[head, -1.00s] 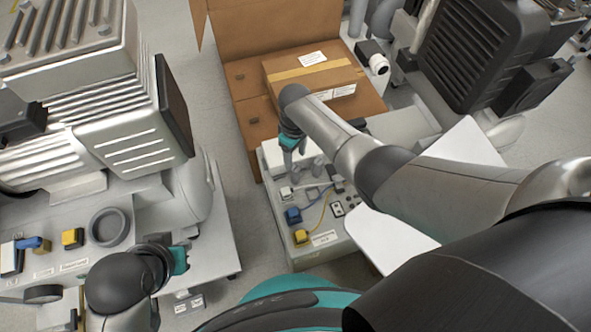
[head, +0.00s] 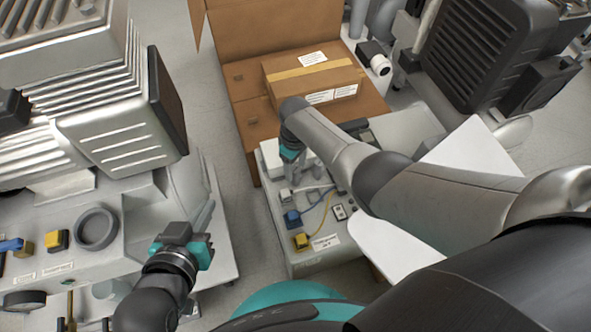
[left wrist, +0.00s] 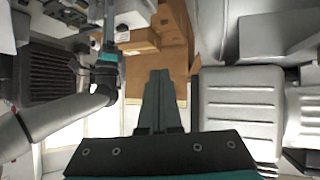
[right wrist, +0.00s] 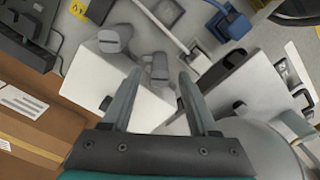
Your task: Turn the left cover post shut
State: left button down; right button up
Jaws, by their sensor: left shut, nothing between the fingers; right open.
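Two grey cover posts stand on a white cover (right wrist: 85,75) in the right wrist view: one post (right wrist: 114,38) with a flat head, and a shorter post (right wrist: 158,68). I cannot tell for sure which is the left one. My right gripper (right wrist: 160,74) points down at the cover, open, with the shorter post showing between its fingertips. Whether it touches the post is unclear. In the head view my right gripper (head: 287,168) hides most of the posts. My left gripper (head: 207,214) is shut and empty beside the left machine; its closed fingers show in the left wrist view (left wrist: 158,75).
The control panel near the cover holds a blue connector (head: 292,218), a yellow connector (head: 302,241) and cables. An open cardboard box (head: 235,105) with a smaller carton (head: 310,75) stands behind. A large ribbed machine (head: 125,145) is at left, a dark-finned one (head: 465,60) at right.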

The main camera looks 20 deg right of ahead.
jog(key=shift+f+b, duration=0.4)
jog(key=shift+f, duration=0.2)
pick_arm(q)
jog(key=shift+w+d+r+t+h, duration=0.1)
jog(key=shift+d+r+t+h, duration=0.2)
jog(key=shift+d+t, duration=0.3)
jog(key=shift+w+d+r+t+h, duration=0.1)
jog(key=shift+d+r+t+h, duration=0.2)
jog(key=shift+d+t, duration=0.3)
pick_arm(e)
jog(key=shift+f, duration=0.3)
grip_shut()
